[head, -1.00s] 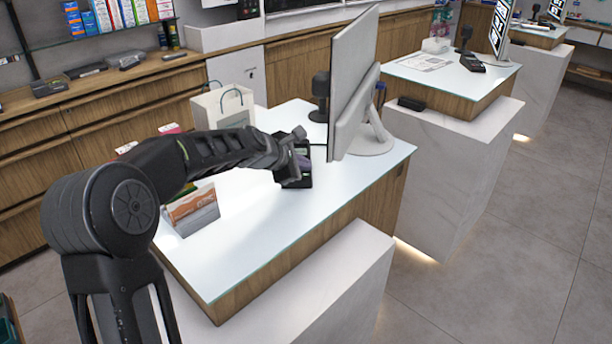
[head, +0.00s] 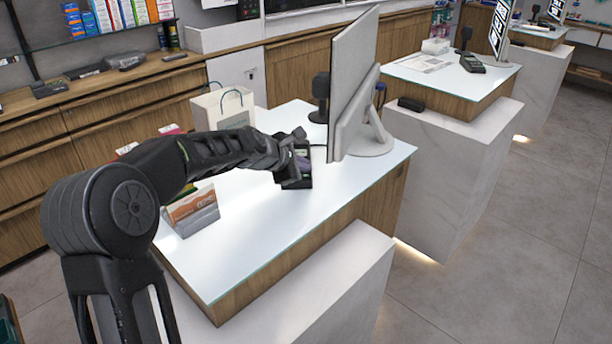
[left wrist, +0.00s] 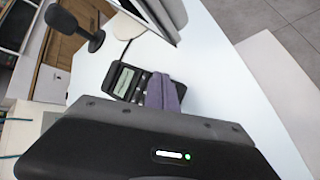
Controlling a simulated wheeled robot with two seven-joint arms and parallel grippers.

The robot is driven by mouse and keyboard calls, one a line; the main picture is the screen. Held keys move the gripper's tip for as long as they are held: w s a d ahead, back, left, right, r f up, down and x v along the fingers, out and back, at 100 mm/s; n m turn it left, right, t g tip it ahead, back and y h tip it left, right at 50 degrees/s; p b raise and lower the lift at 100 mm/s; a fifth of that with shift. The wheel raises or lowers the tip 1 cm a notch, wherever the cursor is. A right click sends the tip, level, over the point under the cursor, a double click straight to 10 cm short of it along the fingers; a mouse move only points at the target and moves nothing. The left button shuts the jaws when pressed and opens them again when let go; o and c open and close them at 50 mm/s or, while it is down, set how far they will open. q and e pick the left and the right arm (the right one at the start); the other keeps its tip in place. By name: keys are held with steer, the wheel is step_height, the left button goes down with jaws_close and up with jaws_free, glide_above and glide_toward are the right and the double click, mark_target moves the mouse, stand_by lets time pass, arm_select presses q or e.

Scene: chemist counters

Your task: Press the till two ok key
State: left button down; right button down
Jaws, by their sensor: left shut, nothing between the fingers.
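A dark card terminal (head: 304,180) lies on the white counter top (head: 255,240), left of the monitor's foot. In the left wrist view the terminal (left wrist: 126,80) shows its small grey screen and some keys. My left gripper (head: 298,166) is over the terminal, its fingers shut and empty. In the left wrist view the purple-grey fingers (left wrist: 163,92) are together at the terminal's key area and cover part of it. I cannot tell whether the tips touch a key. My right gripper is in neither view.
A monitor (head: 352,85) on a round foot stands just right of the terminal. A black scanner on a stand (head: 320,95) is behind it. A card holder (head: 193,210) and a paper bag (head: 222,106) stand left. Another counter has a second terminal (head: 472,63).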

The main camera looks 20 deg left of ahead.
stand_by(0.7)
arm_select(q)
steer(key=shift+f, duration=0.4)
steer(key=shift+w+f+b, duration=0.1)
steer(key=shift+f+b, duration=0.15)
steer(key=shift+b, duration=0.2)
stand_by(0.4)
steer(key=shift+r+p, duration=0.75)
steer(key=shift+s+d+r+p, duration=0.1)
steer(key=shift+s+r+p, duration=0.15)
steer(key=shift+r+p, duration=0.95)
steer(key=shift+s+d+r+p, duration=0.1)
steer(key=shift+s+r+p, duration=0.1)
steer(key=shift+r+p, duration=0.95)
